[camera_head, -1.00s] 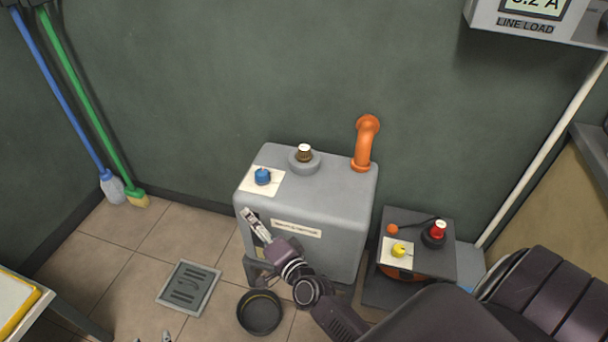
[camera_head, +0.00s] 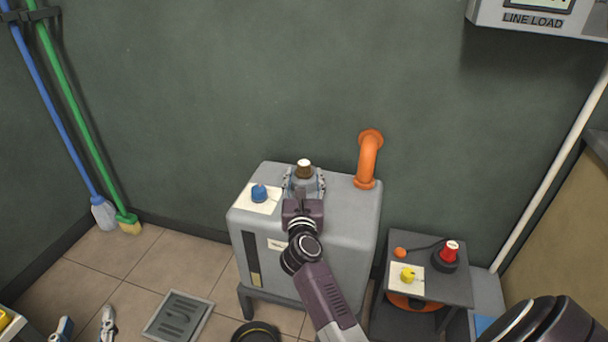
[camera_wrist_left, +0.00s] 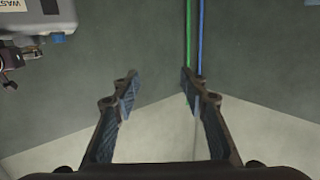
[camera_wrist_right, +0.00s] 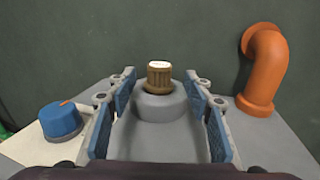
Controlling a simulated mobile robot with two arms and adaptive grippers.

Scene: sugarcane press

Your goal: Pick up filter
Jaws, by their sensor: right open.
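The filter appears to be a small brown ribbed cylinder with a white top (camera_head: 304,169), standing upright in a round grey collar on top of a grey box-shaped machine (camera_head: 350,225). The filter also shows in the right wrist view (camera_wrist_right: 158,77). My right gripper (camera_head: 304,184) is open over the machine top, its fingers on either side of the collar. In the right wrist view the filter stands centred beyond the fingertips, with a gap on each side. My left gripper (camera_head: 84,325) is open and empty at the lower left, over the floor.
A blue knob (camera_head: 259,193) on a white plate is left of the collar. An orange pipe (camera_head: 368,160) rises at its right. A low stand (camera_head: 455,287) with red and yellow controls is to the right. A dark round pan (camera_head: 257,333) lies in front.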

